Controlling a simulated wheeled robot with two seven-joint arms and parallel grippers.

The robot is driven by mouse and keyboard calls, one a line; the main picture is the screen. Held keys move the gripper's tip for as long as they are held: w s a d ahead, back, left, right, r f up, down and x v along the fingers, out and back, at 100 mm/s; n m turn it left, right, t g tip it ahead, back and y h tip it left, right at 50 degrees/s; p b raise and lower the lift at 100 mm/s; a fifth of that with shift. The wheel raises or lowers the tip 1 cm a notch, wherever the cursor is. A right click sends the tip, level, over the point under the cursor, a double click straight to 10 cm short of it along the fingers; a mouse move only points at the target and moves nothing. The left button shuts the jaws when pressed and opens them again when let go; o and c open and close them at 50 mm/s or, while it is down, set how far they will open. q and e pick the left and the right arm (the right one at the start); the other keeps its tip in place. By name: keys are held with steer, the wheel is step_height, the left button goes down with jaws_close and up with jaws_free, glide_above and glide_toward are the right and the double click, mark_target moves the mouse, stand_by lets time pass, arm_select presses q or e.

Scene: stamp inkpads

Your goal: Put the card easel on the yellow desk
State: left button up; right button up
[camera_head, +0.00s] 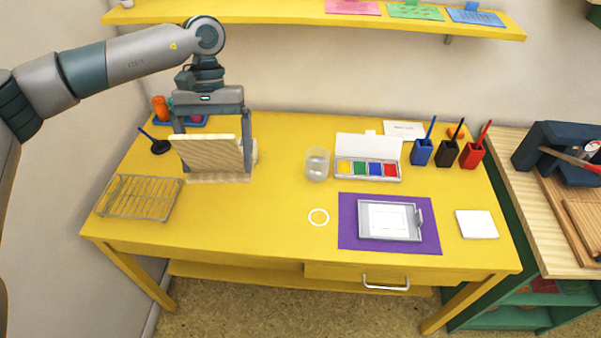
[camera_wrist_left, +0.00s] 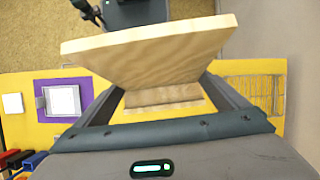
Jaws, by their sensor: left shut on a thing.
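The card easel (camera_head: 207,153) is pale striped wood with a leaning panel and a flat base strip at its foot. My left gripper (camera_head: 211,137) is shut on it from above, with one finger at each side. The easel is over the back left of the yellow desk (camera_head: 258,210), upright, its foot at or very near the top; I cannot tell whether it touches. In the left wrist view the easel panel (camera_wrist_left: 150,52) shows large between the fingers. My right gripper is not in view.
A wire rack (camera_head: 140,198) stands in front and left of the easel. A black pen stand (camera_head: 160,146) and a blue tray with bottles (camera_head: 194,122) are close by. A glass (camera_head: 317,164), paint box (camera_head: 368,169) and purple mat (camera_head: 347,236) lie right. The front middle is mostly clear.

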arm_select(q)
steer(key=w+d+f+n+t+b, duration=0.4)
steer(key=w+d+f+n+b, duration=0.2)
steer(key=n, duration=1.1)
steer(key=w+d+f+n+t+b, duration=0.5)
steer(key=w+d+f+n+b, duration=0.1)
steer(key=n, duration=1.2)
steer(key=shift+w+d, duration=0.25)
steer(key=shift+w, duration=0.25)
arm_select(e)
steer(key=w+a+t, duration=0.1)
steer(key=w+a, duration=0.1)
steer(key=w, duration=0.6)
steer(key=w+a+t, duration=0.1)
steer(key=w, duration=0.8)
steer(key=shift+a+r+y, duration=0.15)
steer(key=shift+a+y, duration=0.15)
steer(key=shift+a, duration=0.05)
arm_select(q)
steer(key=shift+a+f, duration=0.1)
